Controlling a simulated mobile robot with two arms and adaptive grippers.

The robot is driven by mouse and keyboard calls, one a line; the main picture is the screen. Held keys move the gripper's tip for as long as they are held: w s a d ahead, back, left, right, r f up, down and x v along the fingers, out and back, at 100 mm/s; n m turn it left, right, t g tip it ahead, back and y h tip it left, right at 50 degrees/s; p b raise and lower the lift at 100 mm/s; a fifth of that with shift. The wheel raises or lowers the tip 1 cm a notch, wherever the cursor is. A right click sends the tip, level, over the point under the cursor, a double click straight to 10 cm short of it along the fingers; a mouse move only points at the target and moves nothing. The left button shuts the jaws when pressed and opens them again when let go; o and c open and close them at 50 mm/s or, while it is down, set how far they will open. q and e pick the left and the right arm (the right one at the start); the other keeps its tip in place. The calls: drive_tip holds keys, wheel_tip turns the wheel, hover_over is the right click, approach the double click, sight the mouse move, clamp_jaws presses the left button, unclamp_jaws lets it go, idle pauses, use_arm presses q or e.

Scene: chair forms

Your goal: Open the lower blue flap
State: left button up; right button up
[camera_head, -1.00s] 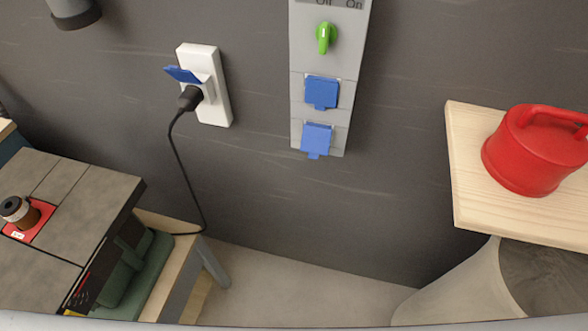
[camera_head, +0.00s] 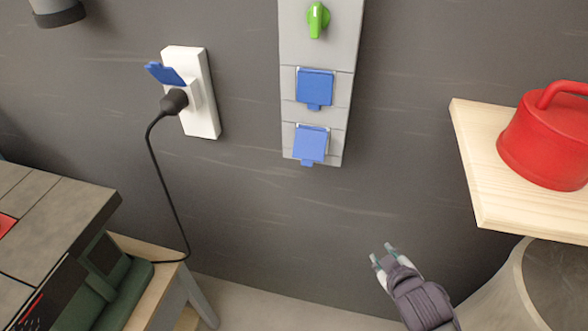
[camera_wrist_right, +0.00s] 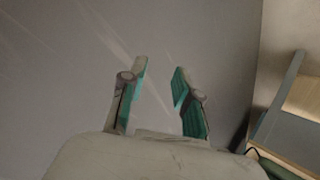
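The lower blue flap (camera_head: 311,143) is closed over its socket at the bottom of the grey wall panel (camera_head: 318,53). A second blue flap (camera_head: 315,87) just above it is also closed. My right gripper (camera_head: 382,256) is in the head view, below and to the right of the lower flap and well apart from it. In the right wrist view my right gripper (camera_wrist_right: 157,88) shows its two fingers spread with nothing between them, against the plain wall. My left gripper is not in view.
A white socket (camera_head: 199,113) with a raised blue flap and a black plug (camera_head: 174,101) is left of the panel. A wooden shelf (camera_head: 487,190) with a red canister (camera_head: 548,140) juts out at right. The wall below the panel is clear.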

sight(294, 156)
drive_tip(key=w+a+r+n+t+y, duration=0.2)
drive_tip(key=w+r+n+t+y, duration=0.25)
drive_tip(key=r+n, duration=0.5)
drive_tip(key=w+a+r+n+t+y, duration=0.3)
drive_tip(key=w+r+n+y, duration=0.3)
drive_tip(key=r, duration=0.6)
drive_tip(key=s+a+r+n+g+y, duration=0.1)
drive_tip(key=s+n+g+y, duration=0.4)
drive_tip(key=n, duration=0.6)
drive_tip(key=a+r+n+g+y, duration=0.1)
drive_tip(key=a+n+g+y, duration=0.1)
drive_tip(key=n+g, duration=0.65)
drive_tip(key=shift+n+t, duration=0.6)
drive_tip(key=shift+n, duration=0.2)
drive_tip(key=p+x, duration=0.1)
drive_tip(key=x, duration=0.2)
drive_tip(key=p+x, duration=0.1)
drive_tip(key=x, duration=0.3)
drive_tip(key=p+x, duration=0.1)
drive_tip(key=x, duration=0.3)
drive_tip(key=shift+a+r+p, duration=0.25)
drive_tip(key=shift+r+p, duration=0.05)
drive_tip(key=shift+r, duration=0.05)
drive_tip(key=shift+w+a+f, duration=0.15)
drive_tip(key=shift+w+a, duration=0.05)
drive_tip(key=shift+a, duration=0.45)
clamp_jaws()
